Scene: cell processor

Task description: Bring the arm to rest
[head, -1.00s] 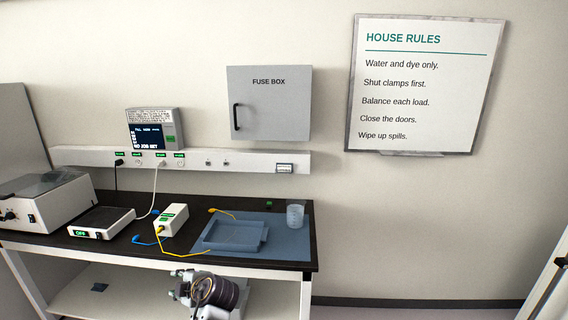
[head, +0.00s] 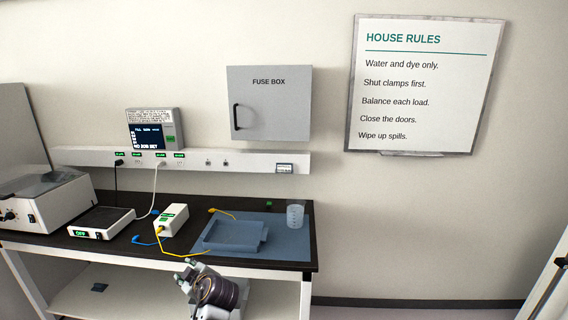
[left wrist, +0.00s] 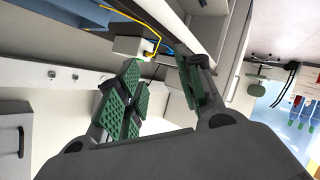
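My left gripper (left wrist: 160,92) shows in the left wrist view, its two green-padded fingers spread apart with nothing between them. Past the fingertips is a white box (left wrist: 131,46) with a yellow cable, with a gap in between as far as I can tell. In the head view, part of one of my arms (head: 224,291) shows at the bottom, in front of the bench's lower shelf. My right gripper is not in view.
The dark bench (head: 100,240) carries a blue mat (head: 285,252) with a tray (head: 235,236) and a beaker (head: 295,216), plus the white box (head: 171,219) and a flat device (head: 101,222). A fuse box (head: 270,115) hangs above.

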